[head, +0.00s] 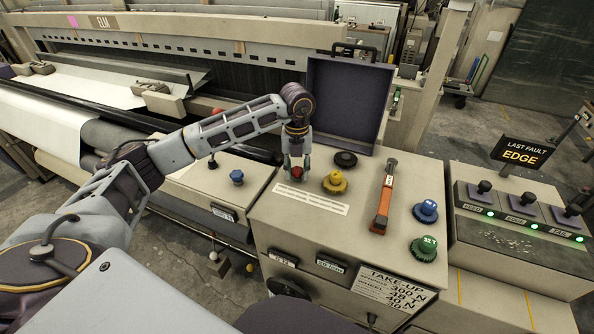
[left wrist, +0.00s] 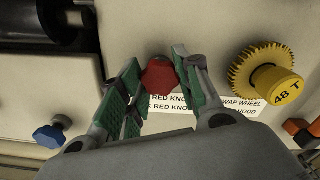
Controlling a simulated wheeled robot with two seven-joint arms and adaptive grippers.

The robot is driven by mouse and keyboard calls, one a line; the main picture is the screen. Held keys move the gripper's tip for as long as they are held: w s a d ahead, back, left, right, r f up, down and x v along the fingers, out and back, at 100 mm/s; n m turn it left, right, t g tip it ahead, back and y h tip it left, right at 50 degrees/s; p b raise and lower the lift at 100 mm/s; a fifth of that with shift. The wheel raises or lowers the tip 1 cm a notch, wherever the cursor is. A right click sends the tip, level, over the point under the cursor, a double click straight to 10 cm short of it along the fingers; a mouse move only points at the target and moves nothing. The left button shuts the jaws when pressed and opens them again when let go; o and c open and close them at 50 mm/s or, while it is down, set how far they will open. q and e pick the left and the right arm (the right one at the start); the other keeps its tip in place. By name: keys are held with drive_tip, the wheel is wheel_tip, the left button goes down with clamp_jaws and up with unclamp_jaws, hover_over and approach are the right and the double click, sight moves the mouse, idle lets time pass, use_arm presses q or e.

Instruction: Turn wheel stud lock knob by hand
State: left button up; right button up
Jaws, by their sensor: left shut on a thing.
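The red knob (head: 297,172) sits on top of the beige cabinet, left of the yellow gear wheel (head: 335,183). My left gripper (head: 296,167) reaches down over it from above and is shut on it. In the left wrist view the red knob (left wrist: 160,77) lies between the green-padded fingers of my left gripper (left wrist: 157,65). The yellow gear wheel (left wrist: 258,72), with "48 T" on its hub, stands to the right, apart from the fingers. A printed label mentioning the red knob and swap wheel is partly hidden by the gripper. My right gripper is not in view.
The dark hood (head: 347,105) stands open behind. A black round part (head: 345,159) is behind the yellow wheel. An orange-handled tool (head: 382,205), a blue wheel (head: 427,211) and a green wheel (head: 424,248) are to the right. A blue knob (head: 237,177) is left.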

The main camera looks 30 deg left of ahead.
use_arm(q)
drive_tip(key=o, duration=0.8)
drive_tip(key=shift+o, duration=0.2)
drive_tip(key=shift+r, duration=0.15)
drive_tip(key=shift+r+p, duration=1.85)
drive_tip(key=shift+r, duration=1.05)
drive_tip(key=shift+r, duration=0.1)
wheel_tip(320, 180, up, 12)
drive_tip(key=shift+f, duration=0.2)
